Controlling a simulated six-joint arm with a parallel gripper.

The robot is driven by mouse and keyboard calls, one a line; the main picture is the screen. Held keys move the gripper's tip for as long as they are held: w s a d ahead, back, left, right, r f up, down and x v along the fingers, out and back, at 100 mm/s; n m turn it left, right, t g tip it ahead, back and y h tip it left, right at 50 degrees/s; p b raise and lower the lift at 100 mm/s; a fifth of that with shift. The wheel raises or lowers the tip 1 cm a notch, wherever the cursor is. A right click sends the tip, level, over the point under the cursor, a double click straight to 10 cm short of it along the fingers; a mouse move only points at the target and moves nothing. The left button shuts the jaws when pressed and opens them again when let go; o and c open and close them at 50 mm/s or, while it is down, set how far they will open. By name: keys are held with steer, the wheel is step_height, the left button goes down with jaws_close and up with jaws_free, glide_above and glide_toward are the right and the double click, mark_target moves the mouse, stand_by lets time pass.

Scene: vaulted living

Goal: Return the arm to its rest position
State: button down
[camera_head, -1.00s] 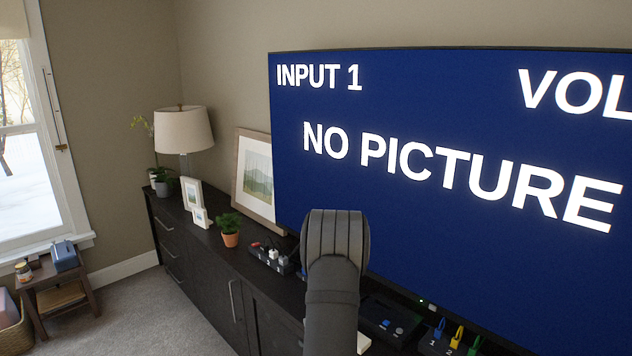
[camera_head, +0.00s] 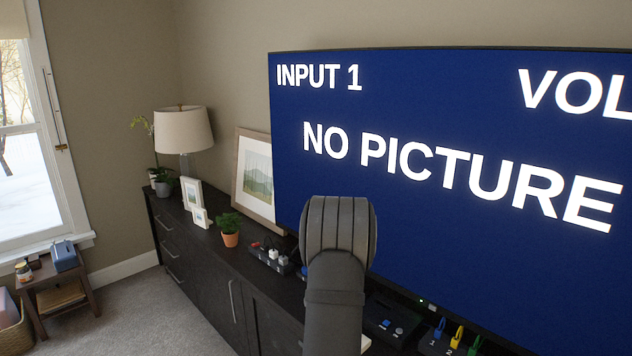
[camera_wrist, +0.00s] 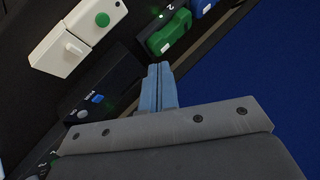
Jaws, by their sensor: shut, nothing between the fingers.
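My gripper shows in the wrist view (camera_wrist: 159,88) as two light-blue fingers pressed together with nothing between them. It points at the gear on the dark cabinet below the TV, apart from anything as far as I can tell. In the head view my dark grey arm rises in front of the TV's lower left part and hides the gripper and part of the cabinet top. The TV (camera_head: 440,210) is on and reads "INPUT 1", "VOL" and "NO PICTURE" on blue.
In the wrist view a white box (camera_wrist: 78,45) and a green plug (camera_wrist: 168,35) are near the fingers.

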steer(key=s+d+r+m+g+y, duration=0.25)
steer(key=s+d+r+m, duration=0.2)
steer(key=r+m, duration=0.4)
steer(key=s+d+r+m+g+y, duration=0.25)
steer(key=s+d+r+m, duration=0.2)
steer(key=r+m, duration=0.35)
steer(key=shift+w+a+f+n+g+h, duration=0.2)
steer(key=shift+w+f, duration=0.1)
steer(key=shift+f, duration=0.2)
steer(key=shift+w+a+f+n+g+h, duration=0.15)
steer(key=shift+w+f, duration=0.15)
steer(key=shift+f, duration=0.2)
steer(key=shift+w+a+f+n+g+h, duration=0.1)
steer(key=shift+w+f+n, duration=0.15)
steer(key=shift+f, duration=0.25)
stand_by(0.4)
